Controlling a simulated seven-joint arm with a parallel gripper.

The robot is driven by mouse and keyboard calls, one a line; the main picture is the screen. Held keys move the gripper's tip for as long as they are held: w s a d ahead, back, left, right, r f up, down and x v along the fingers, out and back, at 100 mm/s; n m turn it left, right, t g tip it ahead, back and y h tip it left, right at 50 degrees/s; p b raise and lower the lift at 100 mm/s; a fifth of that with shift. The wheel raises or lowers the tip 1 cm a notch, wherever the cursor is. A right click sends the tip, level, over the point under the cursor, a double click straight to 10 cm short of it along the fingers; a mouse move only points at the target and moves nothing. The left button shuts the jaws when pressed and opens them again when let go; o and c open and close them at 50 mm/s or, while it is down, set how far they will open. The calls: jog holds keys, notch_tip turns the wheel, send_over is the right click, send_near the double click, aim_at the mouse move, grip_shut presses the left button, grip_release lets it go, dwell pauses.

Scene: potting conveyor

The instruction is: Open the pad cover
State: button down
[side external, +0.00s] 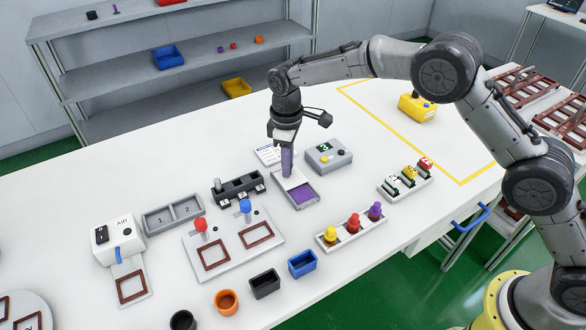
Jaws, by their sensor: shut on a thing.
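The ink pad is a grey tray (313,202) near the middle of the table, with a purple pad surface (302,195) showing in its near part. A light grey plate, the pad cover (291,180), lies over the far part. A purple upright post (287,163) stands at the cover; I cannot tell whether it is fixed to it. My gripper (286,148) points down over the far end and is shut on the top of the post. The fingertips are small and partly hidden.
A grey box with a green display (328,155) stands close to the right of the pad. A dark rack (239,187) and a plate with red and blue knobs (233,240) are left. Colored stamps (353,224) stand in front. The yellow-outlined area (440,145) is mostly free.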

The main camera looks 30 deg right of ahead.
jog(key=shift+w+r, duration=0.1)
jog(key=shift+w, duration=0.05)
jog(key=c, duration=0.8)
grip_release()
jog(key=shift+o, duration=0.2)
notch_tip(320, 180, up, 14)
